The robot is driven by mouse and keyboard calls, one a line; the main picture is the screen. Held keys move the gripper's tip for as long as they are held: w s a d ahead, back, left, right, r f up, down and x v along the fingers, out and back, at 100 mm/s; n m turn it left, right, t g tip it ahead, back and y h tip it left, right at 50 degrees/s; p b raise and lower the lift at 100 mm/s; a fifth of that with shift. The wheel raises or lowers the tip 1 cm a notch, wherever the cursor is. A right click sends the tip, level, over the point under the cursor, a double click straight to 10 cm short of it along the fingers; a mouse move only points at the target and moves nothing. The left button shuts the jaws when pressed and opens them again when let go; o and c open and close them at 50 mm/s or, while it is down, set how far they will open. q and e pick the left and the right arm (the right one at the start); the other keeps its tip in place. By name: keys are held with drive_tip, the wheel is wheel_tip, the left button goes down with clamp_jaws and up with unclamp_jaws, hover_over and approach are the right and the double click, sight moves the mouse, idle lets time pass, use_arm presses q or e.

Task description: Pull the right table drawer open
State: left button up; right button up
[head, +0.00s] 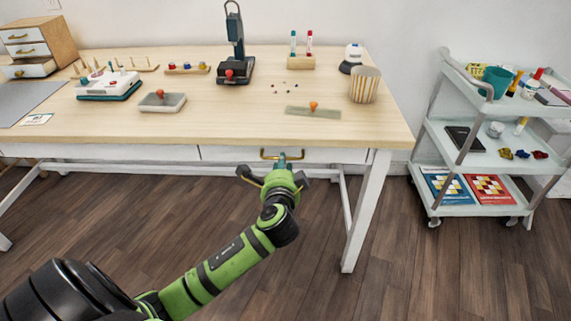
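The right table drawer (225,154) is a white front under the right half of the wooden tabletop. It looks flush with the table frame. Its brass bar handle (270,158) is on the front, near the tabletop's front edge. My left gripper (282,162), on a green and black arm from the lower left, is right at the handle and partly covers it. Dark parts of it spread to both sides. Whether its fingers are around the handle, touching it or just in front is hidden. My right gripper is not in view.
The tabletop (230,120) holds a grey tray (162,103), a dark press (235,65), a striped cup (364,85) and a flat strip with an orange knob (313,111). A white table leg (366,212) stands right of the gripper. A shelf cart (470,155) stands further right. The floor before the drawer is clear.

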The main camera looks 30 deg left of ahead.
use_arm(q)
drive_tip(key=x, duration=0.4)
drive_tip(key=shift+d+b, duration=0.15)
drive_tip(key=shift+b, duration=0.15)
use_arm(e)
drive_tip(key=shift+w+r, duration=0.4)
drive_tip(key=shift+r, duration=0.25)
use_arm(q)
clamp_jaws()
drive_tip(key=shift+s+d, duration=0.1)
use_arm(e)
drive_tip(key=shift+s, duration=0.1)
